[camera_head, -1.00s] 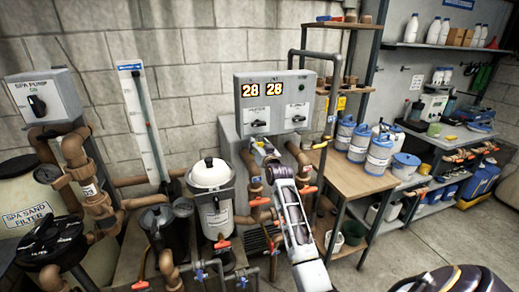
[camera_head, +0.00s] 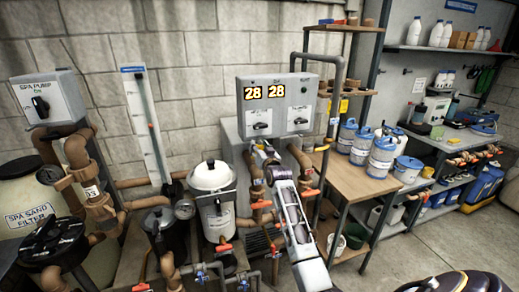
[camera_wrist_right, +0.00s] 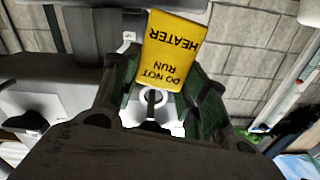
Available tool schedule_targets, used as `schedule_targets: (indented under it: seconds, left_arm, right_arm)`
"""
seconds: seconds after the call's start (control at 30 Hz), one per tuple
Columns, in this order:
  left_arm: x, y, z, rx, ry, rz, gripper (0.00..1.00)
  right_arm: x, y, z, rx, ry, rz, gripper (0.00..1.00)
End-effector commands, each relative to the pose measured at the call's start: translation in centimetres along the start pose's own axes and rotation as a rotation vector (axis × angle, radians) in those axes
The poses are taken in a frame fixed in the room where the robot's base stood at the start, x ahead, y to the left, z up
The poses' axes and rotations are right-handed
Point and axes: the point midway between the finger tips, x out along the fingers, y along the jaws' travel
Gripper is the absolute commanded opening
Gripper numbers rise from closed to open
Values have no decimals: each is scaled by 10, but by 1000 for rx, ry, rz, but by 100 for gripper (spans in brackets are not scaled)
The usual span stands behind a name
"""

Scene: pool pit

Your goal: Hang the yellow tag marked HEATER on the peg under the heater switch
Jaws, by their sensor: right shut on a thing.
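The yellow tag (camera_wrist_right: 170,48) reads HEATER and DO NOT RUN, upside down in the right wrist view. My right gripper (camera_wrist_right: 155,95) is shut on it, the tag standing out between the green-padded fingers. In the head view my right gripper (camera_head: 264,153) is just below the grey control box (camera_head: 277,103), under its left switch (camera_head: 260,126). The tag is too small to make out there. The left switch's label is too small to read surely. The peg cannot be made out, and contact between tag and box cannot be told. My left gripper is out of view.
A second switch (camera_head: 299,121) sits right of the first. Brown pipes (camera_head: 299,157) with orange valve handles run beneath the box. A white-lidded canister (camera_head: 211,177) stands left of my arm. A wooden bench (camera_head: 350,181) with blue-lidded tubs (camera_head: 382,157) stands to the right.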

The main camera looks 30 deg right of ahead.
Motion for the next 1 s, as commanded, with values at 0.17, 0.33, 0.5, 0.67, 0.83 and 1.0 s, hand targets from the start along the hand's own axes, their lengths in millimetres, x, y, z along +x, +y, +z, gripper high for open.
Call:
schedule_targets:
  seconds: [0.17, 0.33, 0.5, 0.67, 0.83, 1.0]
  left_arm:
    - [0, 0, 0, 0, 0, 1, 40]
    - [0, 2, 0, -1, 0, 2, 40]
    - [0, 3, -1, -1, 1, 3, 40]
    - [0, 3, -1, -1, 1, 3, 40]
    - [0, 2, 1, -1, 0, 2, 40]
    - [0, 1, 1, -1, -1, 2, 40]
  right_arm:
    - [0, 0, 0, 0, 0, 0, 24]
    - [0, 0, 0, 0, 0, 0, 24]
    - [0, 0, 0, 0, 0, 0, 64]
    - [0, 0, 0, 0, 0, 0, 69]
    - [0, 0, 0, 0, 0, 0, 69]
    - [0, 0, 0, 0, 0, 0, 69]
